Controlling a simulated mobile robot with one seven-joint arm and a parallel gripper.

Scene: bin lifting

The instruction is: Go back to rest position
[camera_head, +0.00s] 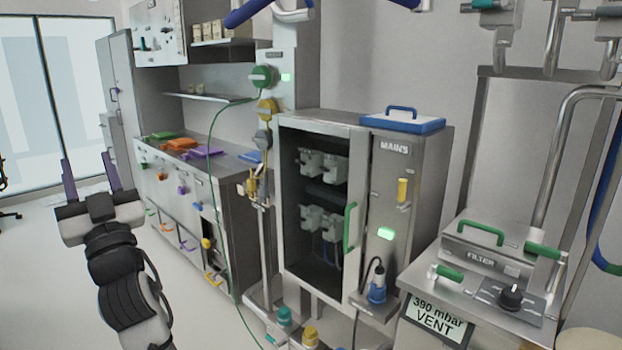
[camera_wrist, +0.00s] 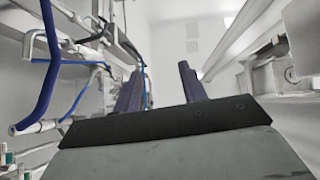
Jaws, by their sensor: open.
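My gripper (camera_head: 90,178) is at the left of the head view, raised in front of the floor and the row of drawers. Its two dark purple fingers point up and stand apart with nothing between them. The wrist view shows the same two fingers of my gripper (camera_wrist: 158,85), apart and empty, with pipes and a pale wall beyond. No bin shows clearly in either view.
A steel MAINS cabinet (camera_head: 398,200) with a green-handled door stands at centre. A counter with drawers (camera_head: 180,215) lies behind my arm.

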